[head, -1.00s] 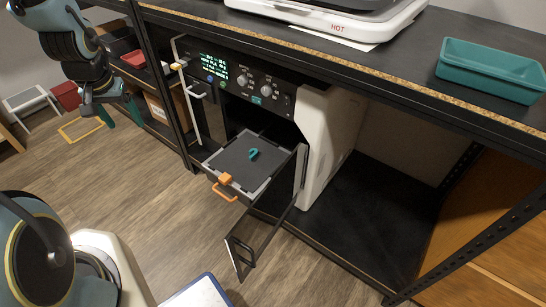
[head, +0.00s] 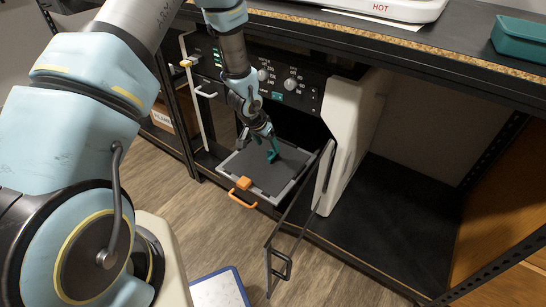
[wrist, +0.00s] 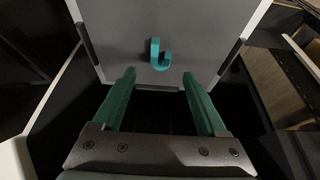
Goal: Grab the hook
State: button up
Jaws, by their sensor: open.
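The small teal hook (wrist: 158,57) lies on the dark grey plate (wrist: 200,20) of the pulled-out tray. In the wrist view it sits just beyond my gripper (wrist: 159,77), roughly centred between its two teal fingers. The fingers are spread open and nothing is between them. In the head view my gripper (head: 260,138) hangs over the back part of the plate (head: 265,178), close to the hook (head: 273,156). The teal fingers and hook look alike there, so the exact gap is hard to tell.
The tray has an orange handle (head: 243,184) at its front. The open machine door (head: 300,200) stands just right of the tray. The control panel (head: 290,88) is above it. A teal bin (head: 520,40) sits on the bench top at the right.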

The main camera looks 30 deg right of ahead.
aim_at(270, 151)
jog(key=shift+x, duration=2.7)
jog(key=shift+a, duration=0.1)
jog(key=shift+c, duration=0.2)
grip_shut()
